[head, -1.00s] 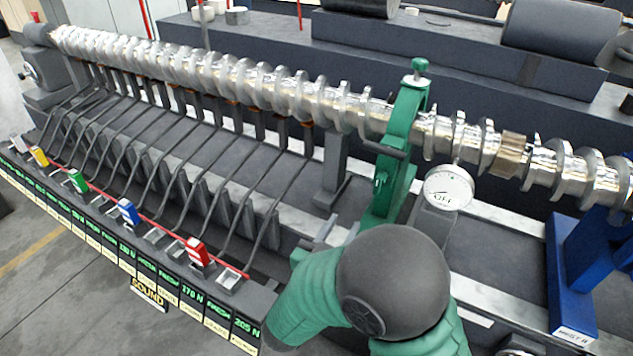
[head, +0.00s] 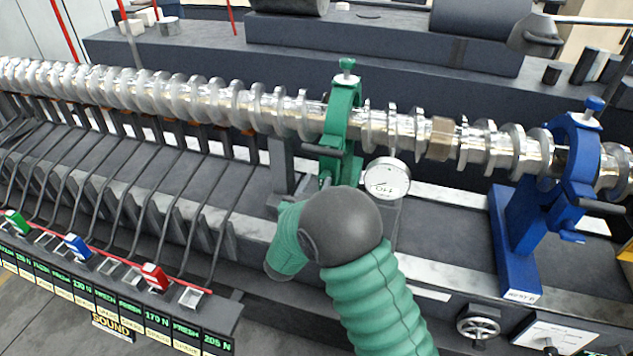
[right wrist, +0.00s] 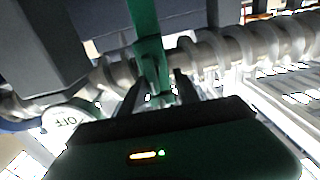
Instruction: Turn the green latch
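The green clamp stand (head: 341,118) rings the shiny ribbed shaft and has a green knob on top. A dark handle (head: 322,151) sticks out from its front. Below it, a small green latch (head: 325,176) shows just above my wrist, partly hidden. My right arm, with a grey ball joint and green sleeve, covers the stand's lower part, and its gripper is mostly hidden in the head view. In the right wrist view, the right gripper (right wrist: 158,92) has its two dark fingers apart, with a green piece (right wrist: 154,72) between them. Contact is unclear. My left gripper is not seen.
A blue clamp stand (head: 518,245) is farther right. The shaft (head: 210,98) runs across the back. A rail with coloured switches (head: 153,277) and thin rods lies at left.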

